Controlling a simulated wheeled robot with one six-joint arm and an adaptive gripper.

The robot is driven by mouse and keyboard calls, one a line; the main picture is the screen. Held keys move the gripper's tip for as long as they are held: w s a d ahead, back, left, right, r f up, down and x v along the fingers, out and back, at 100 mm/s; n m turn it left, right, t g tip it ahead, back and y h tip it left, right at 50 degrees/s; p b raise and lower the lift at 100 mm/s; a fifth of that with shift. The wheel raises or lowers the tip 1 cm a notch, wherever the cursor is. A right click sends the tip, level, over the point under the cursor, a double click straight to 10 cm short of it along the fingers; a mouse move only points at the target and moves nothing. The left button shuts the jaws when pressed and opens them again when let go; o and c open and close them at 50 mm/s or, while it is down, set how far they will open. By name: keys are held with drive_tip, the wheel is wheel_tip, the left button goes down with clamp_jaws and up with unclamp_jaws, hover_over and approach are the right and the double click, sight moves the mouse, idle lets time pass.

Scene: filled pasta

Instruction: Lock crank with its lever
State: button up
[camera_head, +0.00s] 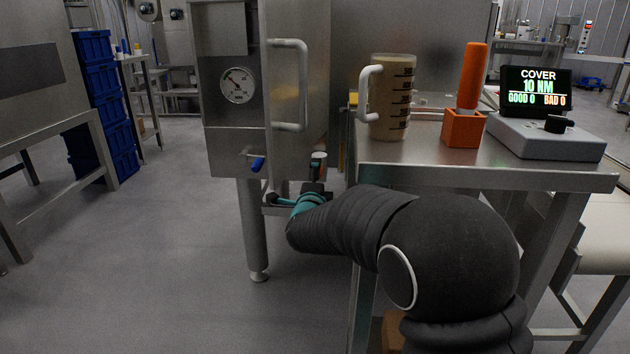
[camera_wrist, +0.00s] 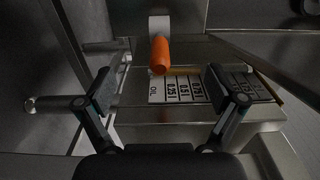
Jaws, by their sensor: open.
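An orange-handled lever (camera_wrist: 160,54) on a pale metal mount shows at the upper middle of the wrist view, pointing toward the camera. My gripper (camera_wrist: 158,80) is open, with one finger on each side of the lever's line and a clear gap to it on both sides. In the head view, my gripper (camera_head: 300,199) is low in front of the steel machine and partly hidden by my arm. A small part with a reddish band (camera_head: 318,161) shows just above it. I cannot clearly make out which part is the crank.
A white scale plate (camera_wrist: 188,88) marked OIL lies behind the fingers. The steel table (camera_head: 400,153) at right carries a jug (camera_head: 392,105) and an orange-handled tool (camera_head: 471,80).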

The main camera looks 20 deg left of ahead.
drive_tip(key=x, duration=0.3)
drive_tip(key=shift+b, duration=0.3)
drive_tip(key=shift+x, duration=1.25)
drive_tip(key=shift+c, duration=0.3)
drive_tip(key=c, duration=1.6)
